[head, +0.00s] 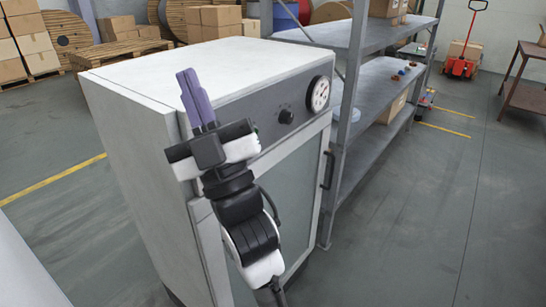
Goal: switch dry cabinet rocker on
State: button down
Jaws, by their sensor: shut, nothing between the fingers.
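The dry cabinet (130,135) is a white box with a grey control panel along the top of its front and a glazed door (300,185) below. The panel carries a black knob (286,116) and a round white dial (318,94). My gripper (188,80) has two purple fingers, shut together and empty, pointing up. It is in front of the left part of the panel, with the fingertips overlapping the cabinet's top in the picture. I cannot see the rocker; the gripper and wrist cover the panel's left end. I cannot tell whether the fingers touch the cabinet.
A grey metal shelf rack (352,90) stands close to the cabinet's right side, with small parts and boxes on it. The door handle (328,170) sticks out at the right. Cartons and cable drums stand behind. The floor (420,220) at the right is clear.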

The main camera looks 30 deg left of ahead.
jog(key=w+d+f+n+h+p, duration=0.35)
jog(key=w+f+h, duration=0.45)
jog(key=w, duration=0.5)
jog(key=s+d+f+n+g+h+p, duration=0.2)
jog(key=d+f+n+g+h+p, duration=0.1)
jog(key=d+f+n+g, duration=0.3)
notch_tip(320, 180, down, 2)
jog(key=d+n+h, duration=0.1)
jog(key=n, duration=0.2)
jog(key=shift+d+g+p, duration=0.25)
jog(key=shift+g+p, duration=0.1)
jog(key=shift+g, duration=0.05)
jog(key=shift+n, duration=0.25)
jog(key=w+a+f+p, duration=0.1)
jog(key=a+p, duration=0.4)
jog(key=a, duration=0.9)
jog(key=shift+f+p, duration=0.4)
jog(key=shift+f, duration=0.1)
